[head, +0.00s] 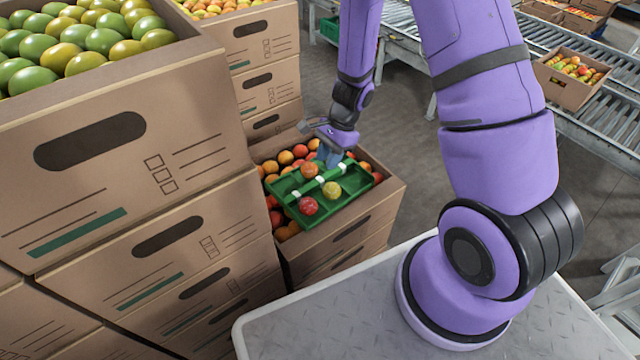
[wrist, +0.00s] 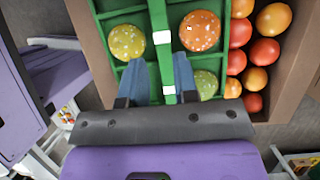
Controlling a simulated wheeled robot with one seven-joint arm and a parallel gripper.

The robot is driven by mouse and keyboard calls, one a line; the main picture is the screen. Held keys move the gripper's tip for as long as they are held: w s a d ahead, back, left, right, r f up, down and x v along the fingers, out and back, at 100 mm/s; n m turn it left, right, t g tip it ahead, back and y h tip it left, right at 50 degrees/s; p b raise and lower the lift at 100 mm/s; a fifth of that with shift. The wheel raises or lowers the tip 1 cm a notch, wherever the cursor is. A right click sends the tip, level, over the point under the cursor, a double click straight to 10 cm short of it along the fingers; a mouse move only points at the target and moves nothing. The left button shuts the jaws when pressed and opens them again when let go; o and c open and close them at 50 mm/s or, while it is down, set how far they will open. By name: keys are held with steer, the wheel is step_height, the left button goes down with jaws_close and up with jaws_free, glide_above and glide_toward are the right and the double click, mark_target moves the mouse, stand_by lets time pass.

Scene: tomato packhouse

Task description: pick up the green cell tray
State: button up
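The green cell tray (head: 350,193) lies on loose fruit in an open cardboard box. A raised green bar with white bands runs across its middle. In the head view, a red fruit (head: 308,206), a yellow fruit (head: 332,190) and an orange fruit (head: 309,170) sit in its cells. My gripper (head: 328,156) is at the tray's far side. In the wrist view, the blue fingers of my gripper (wrist: 159,68) are apart, one on each side of the tray's bar (wrist: 157,18), with gaps visible. How deep the fingertips reach is hard to tell.
The cardboard box (head: 385,205) has red and orange fruit around the tray. Tall stacks of cartons (head: 130,215) stand close on the left, one full of green fruit (head: 75,35). Roller conveyors (head: 590,85) run behind at right. Grey floor is open between.

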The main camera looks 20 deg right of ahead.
mark_target(320, 179)
steer(key=shift+x, duration=3.45)
steer(key=shift+w+d, duration=0.15)
steer(key=shift+c, duration=0.2)
jaws_close()
